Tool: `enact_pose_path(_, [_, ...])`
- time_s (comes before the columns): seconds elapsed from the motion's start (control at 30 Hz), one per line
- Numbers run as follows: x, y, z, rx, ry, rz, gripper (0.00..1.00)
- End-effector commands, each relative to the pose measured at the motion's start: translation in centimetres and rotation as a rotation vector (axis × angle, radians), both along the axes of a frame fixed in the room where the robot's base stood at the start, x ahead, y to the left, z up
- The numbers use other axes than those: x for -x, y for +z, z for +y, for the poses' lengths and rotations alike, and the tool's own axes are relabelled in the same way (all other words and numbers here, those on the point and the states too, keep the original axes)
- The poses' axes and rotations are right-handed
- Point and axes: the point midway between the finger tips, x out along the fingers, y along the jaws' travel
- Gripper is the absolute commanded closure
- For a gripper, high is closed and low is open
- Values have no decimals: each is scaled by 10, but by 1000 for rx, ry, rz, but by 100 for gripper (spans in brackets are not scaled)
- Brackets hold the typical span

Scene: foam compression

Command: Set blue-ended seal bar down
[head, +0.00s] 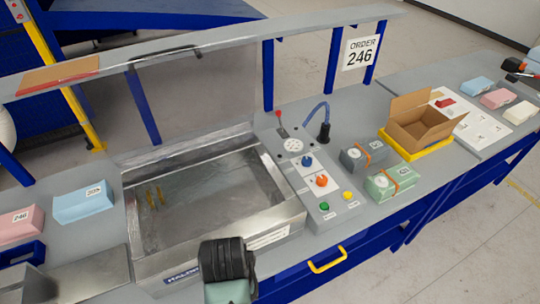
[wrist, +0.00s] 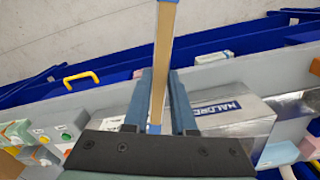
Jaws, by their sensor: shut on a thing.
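The seal bar (wrist: 162,60) is a long tan bar with blue ends. In the wrist view it stands out between the two fingers of my gripper (wrist: 157,80), which is shut on it. In the head view my gripper (head: 226,259) is at the front edge of the steel chamber (head: 290,215), near its front wall; the bar does not show there. The chamber is open, and its clear lid (head: 195,95) is raised.
A control panel (head: 312,182) with knobs and buttons is right of the chamber. Beyond it are strapped packs (head: 390,182) and an open carton (head: 420,118) in a yellow tray. Blue (head: 83,203) and pink (head: 20,225) blocks lie left. A yellow drawer handle (head: 328,261) juts from the front.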

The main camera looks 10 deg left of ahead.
Motion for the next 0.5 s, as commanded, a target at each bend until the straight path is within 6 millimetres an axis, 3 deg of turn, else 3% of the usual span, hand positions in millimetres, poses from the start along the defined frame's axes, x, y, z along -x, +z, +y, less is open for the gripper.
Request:
enact_pose_path(0.1, [-12, -2, -34, 0, -89, 0, 100])
enact_pose_path(0.37, [-32, -4, -89, 0, -233, -1, 100])
enact_pose_path(0.5, [-31, -4, -86, 0, -224, -1, 100])
